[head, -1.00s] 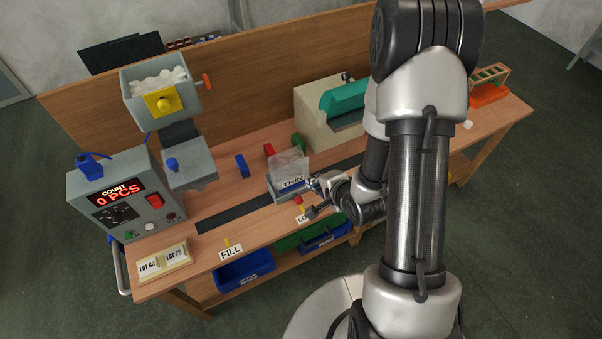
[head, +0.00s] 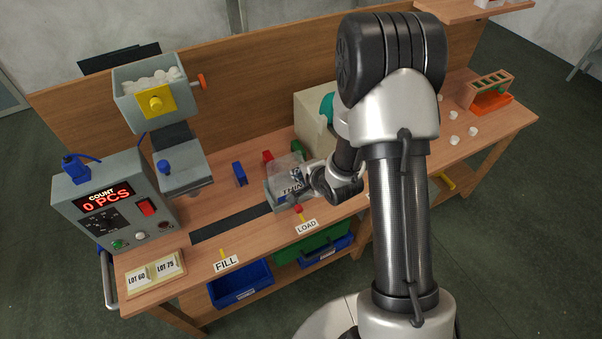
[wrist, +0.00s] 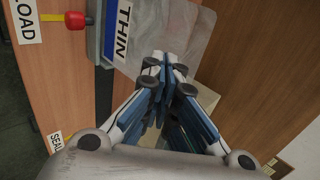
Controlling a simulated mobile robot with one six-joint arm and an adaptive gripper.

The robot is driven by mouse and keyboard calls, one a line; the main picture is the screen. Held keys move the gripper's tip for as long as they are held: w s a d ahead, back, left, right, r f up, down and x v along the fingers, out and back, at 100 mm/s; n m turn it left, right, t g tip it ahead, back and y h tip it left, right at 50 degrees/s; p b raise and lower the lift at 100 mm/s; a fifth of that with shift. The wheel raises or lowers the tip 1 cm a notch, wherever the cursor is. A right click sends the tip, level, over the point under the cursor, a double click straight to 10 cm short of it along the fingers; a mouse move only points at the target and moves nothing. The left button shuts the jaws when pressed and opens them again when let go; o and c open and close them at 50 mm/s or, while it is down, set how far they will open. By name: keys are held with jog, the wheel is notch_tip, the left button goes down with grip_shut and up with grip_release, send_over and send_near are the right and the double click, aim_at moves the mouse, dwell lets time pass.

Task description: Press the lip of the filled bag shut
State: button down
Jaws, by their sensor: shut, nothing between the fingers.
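The clear bag (head: 289,168) stands in a grey holder (head: 277,197) marked THIN, at the back of the LOAD mark on the bench. In the wrist view the bag (wrist: 180,30) is a translucent sheet beside the THIN label (wrist: 122,32). My gripper (head: 298,175) is at the bag's right side in the head view. In the wrist view my gripper (wrist: 166,62) has its fingertips together, overlapping the bag's sheet in the picture. I cannot tell whether they touch it. The bag's contents and lip are not clear.
A counter box (head: 110,205) reading 0 PCS and a hopper of white pieces (head: 155,95) stand at left. A beige and teal machine (head: 318,115) is behind my arm. Blue (head: 239,174) and red (head: 268,157) blocks stand near the back board. White pieces (head: 472,131) lie at right.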

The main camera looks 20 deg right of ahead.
jog(key=shift+r+p, duration=0.1)
jog(key=shift+p, duration=0.25)
jog(key=shift+w+g+p, duration=0.2)
jog(key=shift+g+p, duration=0.1)
jog(key=shift+p, duration=0.3)
